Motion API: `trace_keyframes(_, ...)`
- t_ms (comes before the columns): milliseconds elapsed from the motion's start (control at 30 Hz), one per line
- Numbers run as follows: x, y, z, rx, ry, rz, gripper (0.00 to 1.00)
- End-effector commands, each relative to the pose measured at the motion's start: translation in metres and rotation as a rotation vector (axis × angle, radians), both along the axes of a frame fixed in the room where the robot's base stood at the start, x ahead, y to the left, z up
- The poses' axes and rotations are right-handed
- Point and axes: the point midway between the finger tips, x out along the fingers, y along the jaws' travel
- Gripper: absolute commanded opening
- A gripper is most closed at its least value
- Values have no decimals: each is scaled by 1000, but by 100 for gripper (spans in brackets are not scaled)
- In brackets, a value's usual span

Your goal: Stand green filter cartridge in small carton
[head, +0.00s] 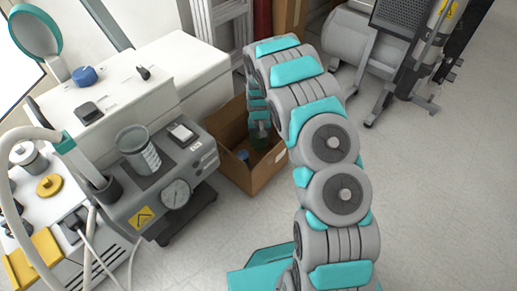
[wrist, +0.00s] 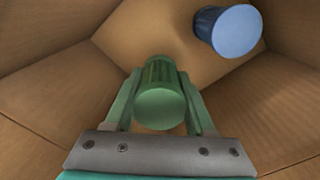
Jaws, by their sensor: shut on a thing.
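The green filter cartridge (wrist: 160,105) is a ribbed cylinder with a smooth round end. In the wrist view it sits between the two fingers of my gripper (wrist: 158,88), which is shut on it. My gripper reaches down inside the small carton, an open brown cardboard box (head: 265,176). The carton's inner walls (wrist: 55,85) fill the wrist view around the cartridge. I cannot tell whether the cartridge touches the carton floor (wrist: 155,30). In the head view my arm hides part of the carton, and the cartridge is too dark there to make out clearly.
A blue cylinder (wrist: 228,30) is in the carton, right of the green cartridge; it also shows in the head view (head: 243,156). A grey compressor unit with a gauge (head: 176,194) stands left of the carton. Open floor (head: 440,200) lies to the right.

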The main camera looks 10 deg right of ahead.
Motion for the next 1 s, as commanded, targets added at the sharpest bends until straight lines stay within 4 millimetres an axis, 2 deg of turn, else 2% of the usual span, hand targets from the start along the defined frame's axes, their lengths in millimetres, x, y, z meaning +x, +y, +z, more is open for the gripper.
trace_keyframes(300,0,0,-36,0,-1,0,0)
trace_keyframes(700,0,0,-41,0,0,0,0)
trace_keyframes(733,0,0,-40,0,-1,0,58)
trace_keyframes(967,0,0,-40,0,-1,0,84)
trace_keyframes(1000,0,0,-40,0,-1,0,85)
